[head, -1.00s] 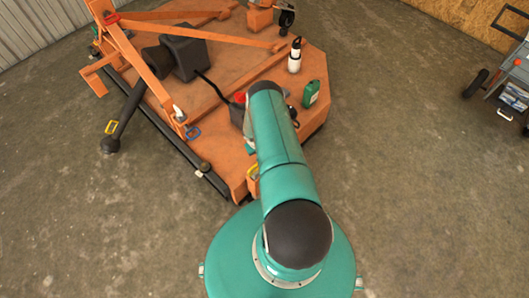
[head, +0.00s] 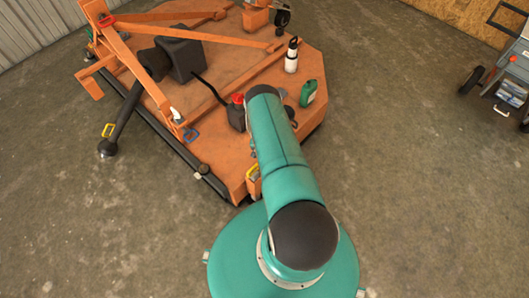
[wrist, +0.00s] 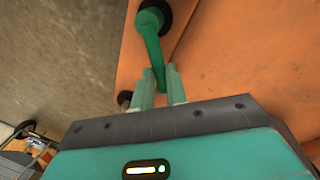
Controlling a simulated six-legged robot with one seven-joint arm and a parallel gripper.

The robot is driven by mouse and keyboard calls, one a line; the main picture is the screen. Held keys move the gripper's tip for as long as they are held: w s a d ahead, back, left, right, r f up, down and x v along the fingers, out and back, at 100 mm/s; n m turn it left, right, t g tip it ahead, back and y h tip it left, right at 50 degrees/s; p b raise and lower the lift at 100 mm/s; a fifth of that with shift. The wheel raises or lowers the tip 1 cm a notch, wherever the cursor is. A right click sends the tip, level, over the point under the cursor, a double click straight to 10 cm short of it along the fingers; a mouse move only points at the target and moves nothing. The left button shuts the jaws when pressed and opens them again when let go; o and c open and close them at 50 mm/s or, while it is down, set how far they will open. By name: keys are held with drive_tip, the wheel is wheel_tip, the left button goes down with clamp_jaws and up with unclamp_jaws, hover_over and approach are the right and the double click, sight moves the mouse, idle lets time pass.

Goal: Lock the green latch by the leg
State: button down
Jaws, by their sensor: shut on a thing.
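The green latch (wrist: 153,45) shows in the wrist view as a curved green lever running from a dark round pivot (wrist: 154,14) on the orange deck. My gripper (wrist: 159,74) is shut on the lever's lower end, with one finger on each side.
A cart (head: 508,75) stands at the right. The concrete floor between is clear.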

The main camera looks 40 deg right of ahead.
drive_tip(key=m, duration=0.1)
drive_tip(key=s+d+m, duration=0.1)
drive_tip(key=m, duration=0.2)
drive_tip(key=shift+s+d+y, duration=0.15)
drive_tip(key=shift+s+y, duration=0.15)
drive_tip(key=shift+s+d+m+g+y, duration=0.15)
drive_tip(key=shift+s+m, duration=0.15)
drive_tip(key=shift+m, duration=0.45)
drive_tip(key=shift+s+m+g+y, duration=0.15)
drive_tip(key=shift+s+m, duration=0.15)
drive_tip(key=shift+m, duration=0.45)
drive_tip(key=c, duration=1.4)
unclamp_jaws()
drive_tip(key=shift+r, duration=0.1)
wheel_tip(320, 180, up, 13)
drive_tip(key=w, duration=0.2)
drive_tip(key=shift+w+r, duration=0.2)
drive_tip(key=shift+w, duration=0.05)
drive_tip(key=shift+w+r, duration=0.1)
